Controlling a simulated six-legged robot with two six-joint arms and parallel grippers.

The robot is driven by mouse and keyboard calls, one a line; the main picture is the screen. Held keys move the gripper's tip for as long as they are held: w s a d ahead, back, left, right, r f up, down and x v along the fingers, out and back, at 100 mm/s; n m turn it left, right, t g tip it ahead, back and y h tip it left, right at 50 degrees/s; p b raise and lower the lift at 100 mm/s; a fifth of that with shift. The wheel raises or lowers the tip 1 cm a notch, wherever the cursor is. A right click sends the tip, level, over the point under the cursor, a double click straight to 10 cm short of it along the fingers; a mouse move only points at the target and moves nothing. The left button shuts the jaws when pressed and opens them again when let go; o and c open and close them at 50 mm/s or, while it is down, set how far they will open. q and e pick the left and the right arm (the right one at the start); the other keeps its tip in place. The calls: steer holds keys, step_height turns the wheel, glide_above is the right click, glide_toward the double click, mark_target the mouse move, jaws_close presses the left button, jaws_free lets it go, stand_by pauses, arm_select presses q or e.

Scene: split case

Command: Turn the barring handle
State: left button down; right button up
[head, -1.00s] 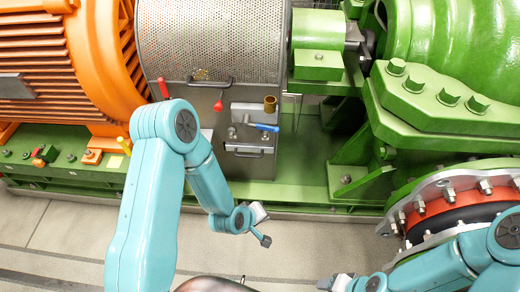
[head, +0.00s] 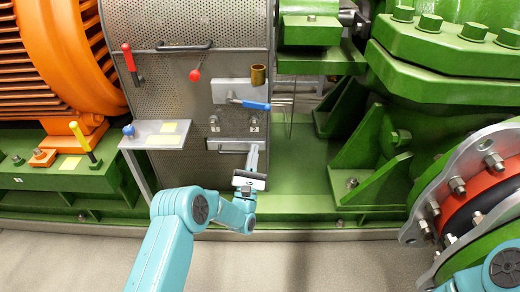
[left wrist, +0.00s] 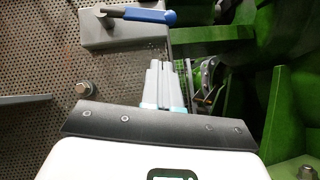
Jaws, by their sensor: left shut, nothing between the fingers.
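A blue-gripped lever (head: 250,104) lies nearly level on a light grey plate (head: 226,92) on the perforated guard; I take it as the barring handle, though other handles are near. It also shows at the top of the left wrist view (left wrist: 150,15). My left gripper (head: 253,150) is below the lever and points up toward it, apart from it in the picture. Its fingers are together and empty in the left wrist view (left wrist: 160,68). My right gripper is out of view; only part of that arm shows at the lower right.
A brass cup (head: 258,76) is at the plate's right end. A red handle (head: 128,57), a red knob (head: 195,75) and a dark bar handle (head: 184,46) are at upper left. A small shelf (head: 155,134) juts out at left. Green ribs (head: 365,155) stand at right.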

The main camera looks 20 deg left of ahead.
arm_select(q)
step_height(320, 180, down, 4)
steer(key=n+t+b, duration=0.1)
steer(key=b, duration=0.4)
glide_toward(262, 109)
steer(key=w+r, duration=0.2)
steer(key=w, duration=0.4)
steer(key=shift+s+a+r+y, duration=0.15)
steer(key=shift+a+r+y, duration=0.15)
steer(key=shift+r, duration=0.4)
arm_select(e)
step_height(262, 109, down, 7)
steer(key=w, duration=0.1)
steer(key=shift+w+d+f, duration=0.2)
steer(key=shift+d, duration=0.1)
